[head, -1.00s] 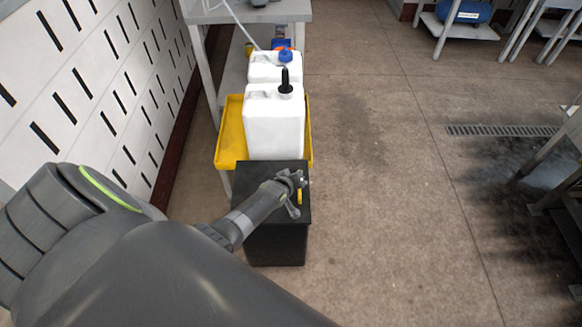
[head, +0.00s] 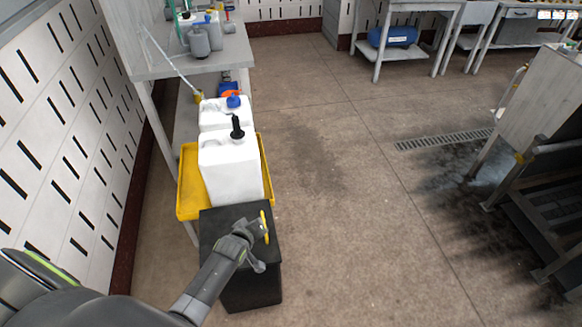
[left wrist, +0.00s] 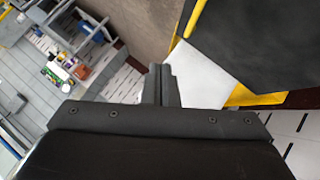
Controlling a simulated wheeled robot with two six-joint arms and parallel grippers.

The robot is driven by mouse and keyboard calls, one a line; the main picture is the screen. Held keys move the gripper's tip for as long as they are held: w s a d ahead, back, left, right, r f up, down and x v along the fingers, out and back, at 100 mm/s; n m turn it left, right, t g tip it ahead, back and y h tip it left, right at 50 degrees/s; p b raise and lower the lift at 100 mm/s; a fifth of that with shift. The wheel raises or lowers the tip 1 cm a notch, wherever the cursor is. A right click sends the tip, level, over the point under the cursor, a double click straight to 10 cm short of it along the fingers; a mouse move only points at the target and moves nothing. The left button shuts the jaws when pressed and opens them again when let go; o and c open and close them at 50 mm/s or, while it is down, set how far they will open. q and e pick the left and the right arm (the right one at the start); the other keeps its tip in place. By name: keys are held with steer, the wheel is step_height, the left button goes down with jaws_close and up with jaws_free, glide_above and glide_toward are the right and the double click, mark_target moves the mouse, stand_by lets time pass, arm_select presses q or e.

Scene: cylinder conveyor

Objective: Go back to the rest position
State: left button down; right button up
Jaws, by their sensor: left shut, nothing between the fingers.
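My left gripper (head: 252,250) is in the head view over the top of a black box (head: 220,222). It is shut and empty. Its closed fingers (left wrist: 161,84) also show in the left wrist view. A thin yellow piece (head: 266,226) is at the box's right edge beside the gripper; I cannot tell whether they touch. My right gripper is in neither view.
A yellow tray (head: 188,190) behind the box holds two white canisters (head: 232,170). A grey workbench (head: 215,58) and the slotted white wall (head: 60,130) are on the left. Dark metal steps (head: 550,200) stand at the right. The middle floor is clear.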

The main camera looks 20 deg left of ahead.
arm_select(q)
steer(key=s+a+f+m+g, duration=0.1)
steer(key=s+f+m+g, duration=0.2)
steer(key=s+f, duration=0.85)
steer(key=s+f+m+g, duration=0.2)
steer(key=s+f, duration=0.2)
steer(key=s, duration=0.6)
steer(key=s+f+m+g, duration=0.2)
steer(key=s+f, duration=0.3)
steer(key=s, duration=0.6)
steer(key=s+f+m+g, duration=0.2)
steer(key=s+f, duration=0.3)
steer(key=s, duration=0.6)
steer(key=shift+s+d+f+g, duration=0.15)
steer(key=shift+d+f+g, duration=0.1)
steer(key=shift+d+g, duration=0.05)
